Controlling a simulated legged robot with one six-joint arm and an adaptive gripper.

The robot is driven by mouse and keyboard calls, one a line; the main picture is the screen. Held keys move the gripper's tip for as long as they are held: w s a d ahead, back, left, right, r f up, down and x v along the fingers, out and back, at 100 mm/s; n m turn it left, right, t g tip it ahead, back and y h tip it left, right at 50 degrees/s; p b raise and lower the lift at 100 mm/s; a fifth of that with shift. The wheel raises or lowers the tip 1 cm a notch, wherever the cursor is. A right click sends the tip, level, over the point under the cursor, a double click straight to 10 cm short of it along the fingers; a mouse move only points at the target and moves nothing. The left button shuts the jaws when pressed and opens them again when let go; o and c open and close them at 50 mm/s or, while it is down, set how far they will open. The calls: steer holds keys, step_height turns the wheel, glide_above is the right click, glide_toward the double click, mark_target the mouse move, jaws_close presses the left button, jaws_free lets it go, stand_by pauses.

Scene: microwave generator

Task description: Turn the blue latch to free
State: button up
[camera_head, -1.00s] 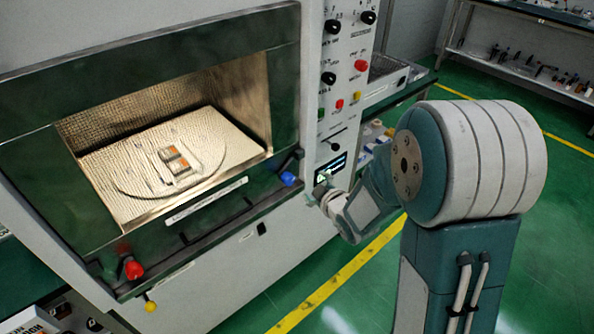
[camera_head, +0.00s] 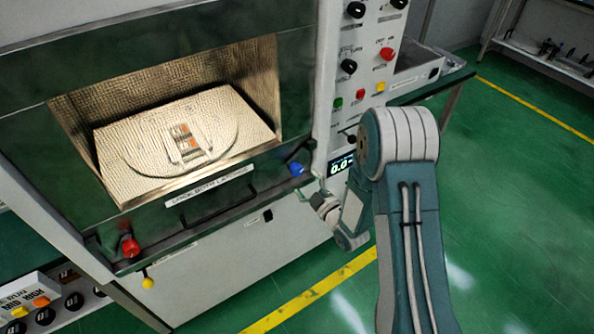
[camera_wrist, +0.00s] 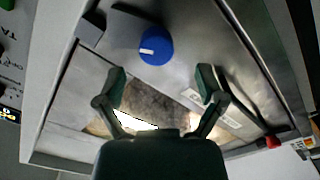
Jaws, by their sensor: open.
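The blue latch (camera_head: 296,169) is a small round knob at the lower right corner of the microwave door frame in the head view. In the wrist view the blue latch (camera_wrist: 156,46) shows face-on, with a white mark on its left side. My gripper (camera_wrist: 163,82) is open and empty. Its two fingers point towards the latch, which sits beyond the fingertips, about midway between them and apart from them. In the head view my gripper (camera_head: 318,195) is small, just right of and below the latch.
A red latch (camera_head: 131,247) sits at the lower left of the door, with a yellow knob (camera_head: 148,283) below it. A dark handle (camera_head: 215,213) runs along the lower door edge. A control panel (camera_head: 362,60) stands to the right. Green floor lies open at right.

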mark_target(299, 173)
steer(key=x, duration=0.4)
steer(key=shift+w, duration=0.4)
steer(key=shift+w+a, duration=0.2)
steer(key=c, duration=1.2)
